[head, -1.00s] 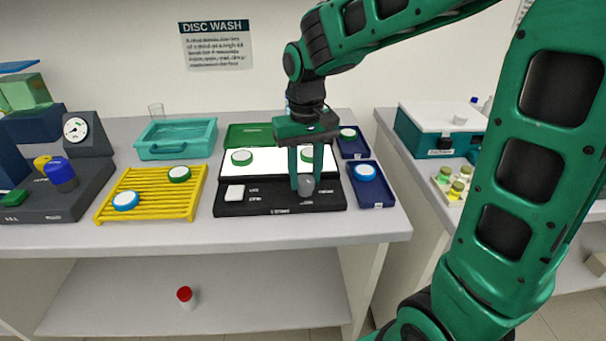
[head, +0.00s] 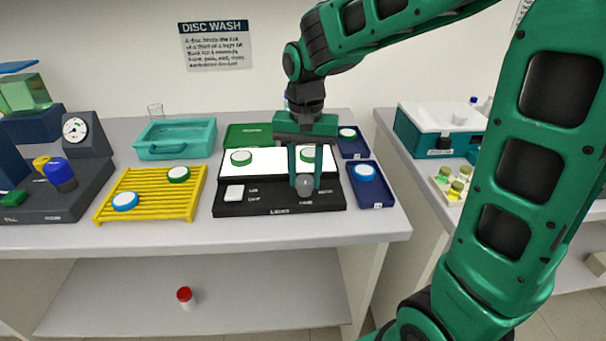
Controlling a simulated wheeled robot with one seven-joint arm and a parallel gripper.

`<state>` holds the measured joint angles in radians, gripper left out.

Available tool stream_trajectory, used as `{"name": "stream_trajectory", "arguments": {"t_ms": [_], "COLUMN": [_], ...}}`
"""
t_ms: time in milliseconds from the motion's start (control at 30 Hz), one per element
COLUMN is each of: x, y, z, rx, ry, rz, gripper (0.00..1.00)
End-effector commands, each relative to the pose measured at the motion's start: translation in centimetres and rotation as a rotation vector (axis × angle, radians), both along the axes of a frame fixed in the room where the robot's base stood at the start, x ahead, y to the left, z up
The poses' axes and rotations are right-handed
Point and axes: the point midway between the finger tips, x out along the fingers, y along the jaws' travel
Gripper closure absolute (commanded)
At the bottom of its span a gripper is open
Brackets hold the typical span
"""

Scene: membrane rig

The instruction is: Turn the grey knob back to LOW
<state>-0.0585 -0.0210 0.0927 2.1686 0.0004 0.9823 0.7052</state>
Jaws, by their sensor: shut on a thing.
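The grey knob (head: 304,188) sits on the right part of the black front panel of the light box (head: 262,203). My gripper (head: 304,182) points straight down over it, and its green fingers are shut on the knob. The fingers hide part of the knob, and I cannot read which mark it points to. The small white lettering beside it is too blurred to read surely. A white square switch (head: 234,192) is on the panel's left. The lit white plate (head: 270,161) behind carries two green-rimmed discs.
A yellow rack (head: 150,207) with two discs stands to the left, with a teal tray (head: 176,150) behind it. Two navy trays (head: 379,204) with discs stand close on the right. My own arm fills the right side of the view.

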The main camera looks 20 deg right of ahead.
Motion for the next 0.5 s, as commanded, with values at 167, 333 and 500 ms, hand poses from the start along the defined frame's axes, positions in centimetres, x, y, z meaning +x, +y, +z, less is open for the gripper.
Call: {"name": "stream_trajectory", "arguments": {"t_ms": [167, 333, 500], "x": [0.27, 0.27, 0.17], "y": [0.03, 0.06, 0.06], "z": [0.2, 0.2, 0.12], "rx": [0.001, 0.001, 0.001], "ry": [-0.009, -0.009, -0.006], "rz": [-0.002, -0.001, 0.0], "gripper": [0.89, 0.62, 0.48]}}
